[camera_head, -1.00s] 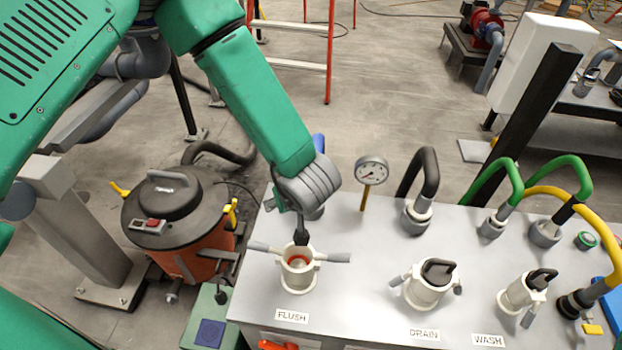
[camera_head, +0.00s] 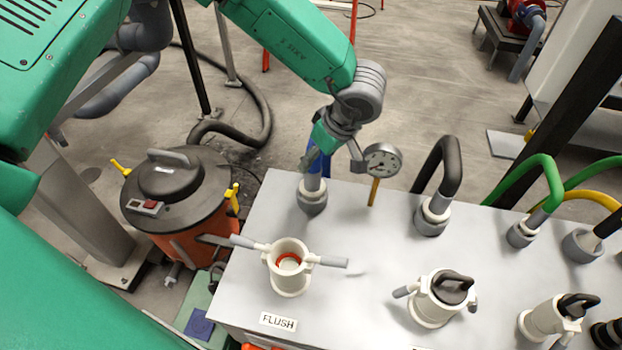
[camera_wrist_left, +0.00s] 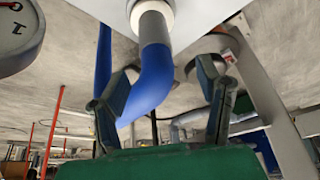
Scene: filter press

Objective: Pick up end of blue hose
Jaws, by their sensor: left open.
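The blue hose (camera_head: 315,160) rises from a grey fitting (camera_head: 312,199) at the back left of the grey panel top. It is partly hidden by my left gripper (camera_head: 331,157), which is right over it. In the left wrist view the blue hose (camera_wrist_left: 152,82) bends out of its grey connector end. The open fingers of my left gripper (camera_wrist_left: 163,82) stand on either side of it, with gaps showing on both sides. My right gripper is not in view.
A pressure gauge (camera_head: 382,161) stands close to the right of my left gripper. An open white FLUSH port (camera_head: 290,268) with grey levers is in front. A black hose (camera_head: 447,165) and green hoses (camera_head: 540,168) are further right. An orange vacuum (camera_head: 180,200) stands left of the panel.

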